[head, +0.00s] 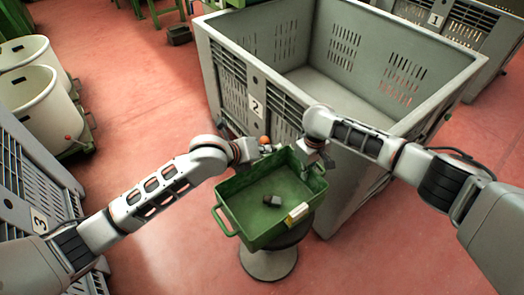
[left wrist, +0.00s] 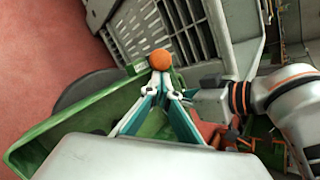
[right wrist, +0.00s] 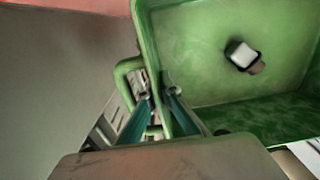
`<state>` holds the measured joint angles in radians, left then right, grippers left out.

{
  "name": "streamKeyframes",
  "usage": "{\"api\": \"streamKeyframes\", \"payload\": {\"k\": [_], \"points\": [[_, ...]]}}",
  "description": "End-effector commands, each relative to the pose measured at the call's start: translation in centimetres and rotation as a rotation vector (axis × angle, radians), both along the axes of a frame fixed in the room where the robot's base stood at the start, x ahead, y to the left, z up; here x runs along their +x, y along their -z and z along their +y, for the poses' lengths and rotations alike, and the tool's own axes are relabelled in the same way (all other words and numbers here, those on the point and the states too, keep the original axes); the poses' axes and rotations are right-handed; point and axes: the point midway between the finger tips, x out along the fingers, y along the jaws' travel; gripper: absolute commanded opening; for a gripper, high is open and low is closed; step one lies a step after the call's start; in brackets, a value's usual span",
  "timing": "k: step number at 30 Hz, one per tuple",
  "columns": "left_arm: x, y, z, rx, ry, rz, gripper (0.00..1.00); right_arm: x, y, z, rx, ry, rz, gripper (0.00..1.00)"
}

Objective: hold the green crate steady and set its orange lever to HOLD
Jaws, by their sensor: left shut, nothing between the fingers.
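The green crate (head: 245,190) sits on a round grey pedestal (head: 268,264), its open top facing up. The orange ball knob (head: 263,141) of the lever is at the crate's far side. In the left wrist view the knob (left wrist: 160,60) is just beyond the fingertips of my left gripper (left wrist: 163,84), which is shut and empty; I cannot tell whether they touch. The lever's shaft and markings are hidden. My right gripper (right wrist: 159,93) has its fingers on either side of green crate material by the handle (right wrist: 125,75), and appears shut on it.
A small dark and grey block (head: 271,200) lies inside the crate. A large grey bin (head: 210,60) marked 2 stands close behind. Another bin marked 3 (head: 35,190) and white tubs (head: 40,110) are at left. The red floor (head: 130,60) between is open.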

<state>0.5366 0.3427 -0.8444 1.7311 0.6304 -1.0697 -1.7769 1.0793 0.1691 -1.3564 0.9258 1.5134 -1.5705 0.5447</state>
Motion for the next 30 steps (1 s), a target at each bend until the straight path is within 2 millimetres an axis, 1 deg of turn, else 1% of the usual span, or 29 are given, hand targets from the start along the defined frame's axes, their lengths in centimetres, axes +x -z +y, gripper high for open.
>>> {"api": "streamKeyframes", "payload": {"k": [20, 26, 30], "points": [[1.0, -1.2, -0.8, 0.124, -0.002, 0.092, 0.0, 0.0, -0.1, 0.1, 0.001, -0.002, 0.0, 0.0], [1.7, -2.0, -1.7, 0.227, -0.003, 0.171, 0.0, 0.0, 0.0, 0.1, 0.001, -0.003, 0.001, 0.0], [2.4, -2.4, -2.5, 0.327, -0.003, 0.25, 0.0, -0.1, 0.0, 0.1, 0.001, -0.003, 0.001, 0.0]]}}
